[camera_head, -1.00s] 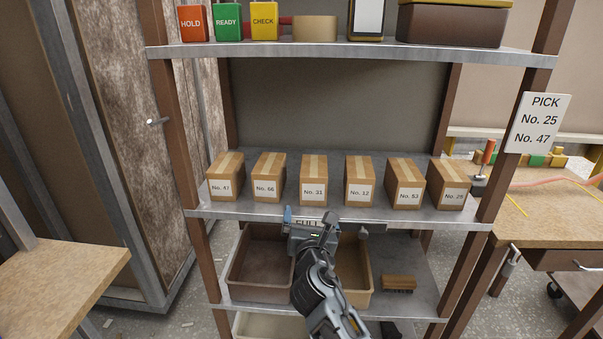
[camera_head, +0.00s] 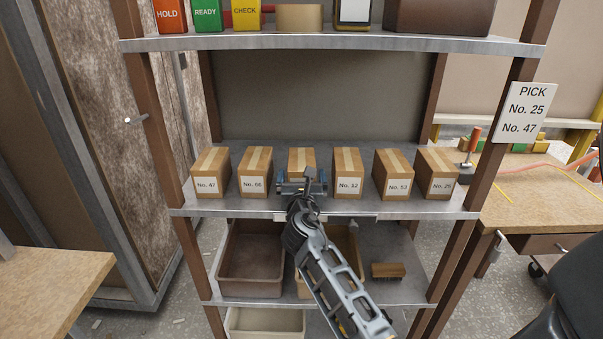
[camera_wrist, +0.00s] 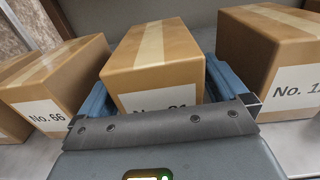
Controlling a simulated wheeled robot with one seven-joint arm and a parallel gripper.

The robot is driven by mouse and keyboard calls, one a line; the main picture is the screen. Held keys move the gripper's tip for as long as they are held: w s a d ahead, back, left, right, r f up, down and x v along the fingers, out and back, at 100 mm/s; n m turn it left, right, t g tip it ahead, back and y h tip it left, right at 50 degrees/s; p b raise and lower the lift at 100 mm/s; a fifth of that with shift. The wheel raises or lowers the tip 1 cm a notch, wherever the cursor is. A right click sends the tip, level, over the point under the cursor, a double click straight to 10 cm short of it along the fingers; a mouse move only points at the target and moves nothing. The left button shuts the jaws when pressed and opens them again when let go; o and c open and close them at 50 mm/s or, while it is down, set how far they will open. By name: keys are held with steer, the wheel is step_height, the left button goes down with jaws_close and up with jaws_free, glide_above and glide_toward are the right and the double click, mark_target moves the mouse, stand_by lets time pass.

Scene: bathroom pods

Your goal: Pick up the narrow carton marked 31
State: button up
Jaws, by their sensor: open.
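The narrow carton marked 31 (camera_head: 301,157) is a brown box with a pale tape strip, standing third from the left on the middle shelf. In the wrist view the carton (camera_wrist: 152,62) stands upright straight ahead, its label mostly hidden behind the gripper body. My gripper (camera_head: 301,180) is open in front of it. In the wrist view its blue fingers lie on either side of the carton's lower front part. I cannot tell whether either finger touches it.
Carton 66 (camera_head: 255,172) stands close on the left and carton 12 (camera_head: 347,173) close on the right. More cartons stand farther out in the row. The upper shelf (camera_head: 330,44) runs above. Bins (camera_head: 250,272) sit below. A sign (camera_head: 525,112) reads PICK No. 25, No. 47.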

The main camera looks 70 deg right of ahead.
steer(key=shift+w+d, duration=0.3)
steer(key=shift+d, duration=0.35)
steer(key=c, duration=1.2)
steer(key=shift+r, duration=0.1)
steer(key=shift+c, duration=0.3)
